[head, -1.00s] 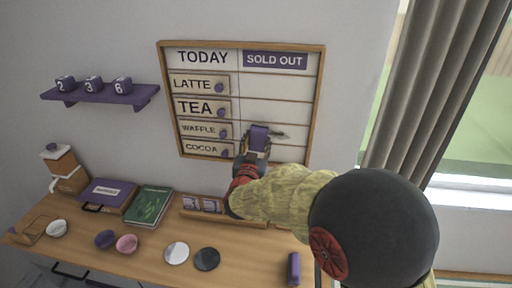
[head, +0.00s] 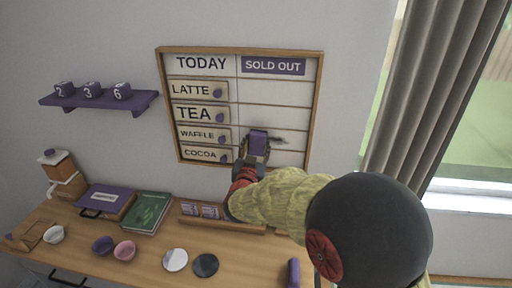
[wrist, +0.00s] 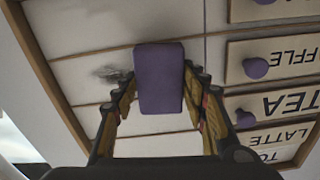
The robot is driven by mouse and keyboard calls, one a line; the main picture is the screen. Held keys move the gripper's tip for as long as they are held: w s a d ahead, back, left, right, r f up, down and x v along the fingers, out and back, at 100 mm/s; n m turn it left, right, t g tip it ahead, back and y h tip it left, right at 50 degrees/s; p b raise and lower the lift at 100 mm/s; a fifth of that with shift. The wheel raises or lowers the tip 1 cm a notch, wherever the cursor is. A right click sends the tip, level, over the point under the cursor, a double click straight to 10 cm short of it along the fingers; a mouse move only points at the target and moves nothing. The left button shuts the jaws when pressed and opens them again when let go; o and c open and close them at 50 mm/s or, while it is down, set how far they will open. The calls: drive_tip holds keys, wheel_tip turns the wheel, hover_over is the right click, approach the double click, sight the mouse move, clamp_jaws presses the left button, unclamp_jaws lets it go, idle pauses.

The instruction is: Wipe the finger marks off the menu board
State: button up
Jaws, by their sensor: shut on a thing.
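The menu board (head: 240,49) hangs on the wall in a wooden frame, with a "SOLD OUT" column at right and name plates at left. A dark grey smudge (head: 278,141) marks a lower row of the right column; it also shows in the wrist view (wrist: 108,73), just left of my gripper. My gripper (head: 256,150) is shut on a purple block (wrist: 160,78), which is at the board beside the smudge. I cannot tell whether the block touches the surface. The fingers flank the block in the wrist view.
Plates for latte, tea, waffle and cocoa (head: 206,154) with purple knobs sit close left of my gripper. A wooden rack (head: 240,224) stands below on the counter (head: 130,262), with bowls, discs and a green book (head: 147,211). A curtain (head: 430,90) hangs at right.

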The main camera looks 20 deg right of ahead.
sight(279, 139)
drive_tip(key=shift+x, duration=0.85)
drive_tip(key=shift+s+d, duration=0.1)
drive_tip(key=shift+s+d+b, duration=0.4)
drive_tip(key=shift+s+d, duration=0.15)
drive_tip(key=shift+d, duration=0.2)
drive_tip(key=shift+s+d+b, duration=0.4)
drive_tip(key=shift+s+d, duration=0.15)
drive_tip(key=shift+d, duration=0.2)
drive_tip(key=shift+s+d+b, duration=0.6)
drive_tip(key=shift+s+d, duration=0.05)
drive_tip(key=shift+d, duration=0.4)
drive_tip(key=shift+s+d+b, duration=0.6)
drive_tip(key=shift+s+d, duration=0.1)
drive_tip(key=shift+d, duration=0.35)
drive_tip(key=shift+s+d+b, duration=0.6)
drive_tip(key=shift+s+d, duration=0.05)
drive_tip(key=shift+d, duration=0.4)
drive_tip(key=shift+w+a, duration=0.5)
drive_tip(key=shift+a, duration=0.35)
drive_tip(key=shift+w+a, duration=0.55)
drive_tip(key=shift+a, duration=0.3)
drive_tip(key=shift+w+a+p, duration=0.1)
drive_tip(key=shift+p, duration=0.2)
